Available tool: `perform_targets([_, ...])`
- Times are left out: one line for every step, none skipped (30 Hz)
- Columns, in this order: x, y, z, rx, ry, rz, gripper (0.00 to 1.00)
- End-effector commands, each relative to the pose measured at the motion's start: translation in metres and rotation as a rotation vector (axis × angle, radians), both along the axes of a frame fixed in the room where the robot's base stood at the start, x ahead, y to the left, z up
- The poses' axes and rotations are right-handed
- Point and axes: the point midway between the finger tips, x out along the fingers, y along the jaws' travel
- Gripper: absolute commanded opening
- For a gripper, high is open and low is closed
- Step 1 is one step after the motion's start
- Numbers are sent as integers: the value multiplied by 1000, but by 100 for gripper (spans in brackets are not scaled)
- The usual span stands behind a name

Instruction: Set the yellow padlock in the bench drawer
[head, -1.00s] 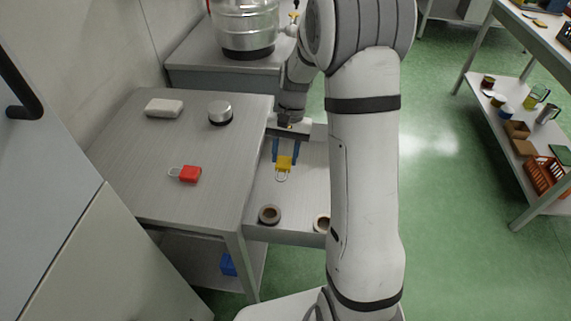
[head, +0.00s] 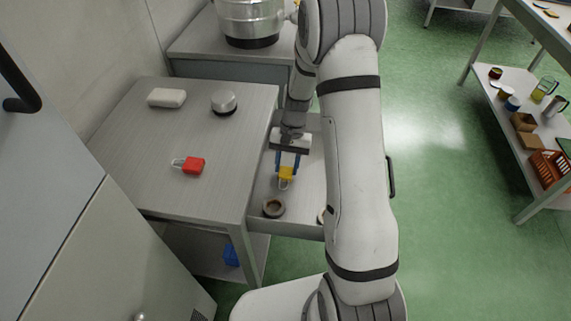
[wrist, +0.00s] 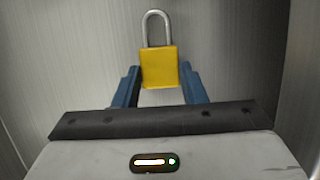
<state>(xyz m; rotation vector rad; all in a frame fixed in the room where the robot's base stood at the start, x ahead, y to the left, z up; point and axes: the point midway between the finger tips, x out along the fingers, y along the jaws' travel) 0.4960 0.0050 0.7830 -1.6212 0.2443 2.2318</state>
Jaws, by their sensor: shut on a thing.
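The yellow padlock (head: 286,172) is held between the blue fingers of my gripper (head: 287,170), over the open bench drawer (head: 311,185). In the wrist view the padlock (wrist: 159,67) sits between the fingertips of my gripper (wrist: 160,82), its metal shackle pointing away from the palm. The drawer stands pulled out on the right side of the bench (head: 150,190). My arm hides its right part. I cannot tell whether the padlock touches the drawer floor.
A brown ring-shaped roll (head: 273,207) lies in the drawer's near part; another is mostly hidden by my arm. On the bench top lie a red padlock (head: 193,165), a round metal tin (head: 224,103) and a white block (head: 166,97). A shelf (head: 535,190) stands far right.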

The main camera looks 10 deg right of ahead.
Motion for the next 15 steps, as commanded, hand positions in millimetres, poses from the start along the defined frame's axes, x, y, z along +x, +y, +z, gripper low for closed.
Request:
perform_targets([0, 0, 1, 0, -1, 0, 4])
perform_targets([0, 0, 1, 0, -1, 0, 4])
perform_targets([0, 0, 1, 0, -1, 0, 4])
perform_targets([0, 0, 0, 0, -1, 0, 4])
perform_targets([0, 0, -1, 0, -1, 0, 4])
perform_targets([0, 0, -3, 0, 0, 0, 4])
perform_targets([0, 0, -2, 0, 0, 0, 39])
perform_targets([0, 0, -2, 0, -1, 0, 42])
perform_targets([0, 0, -2, 0, -1, 0, 45])
perform_targets([0, 0, -2, 0, -1, 0, 48])
perform_targets([0, 0, -1, 0, -1, 0, 50])
perform_targets([0, 0, -1, 0, -1, 0, 53])
perform_targets([0, 0, -1, 0, -1, 0, 56])
perform_targets([0, 0, -2, 0, -1, 0, 58])
perform_targets([0, 0, -2, 0, -1, 0, 60])
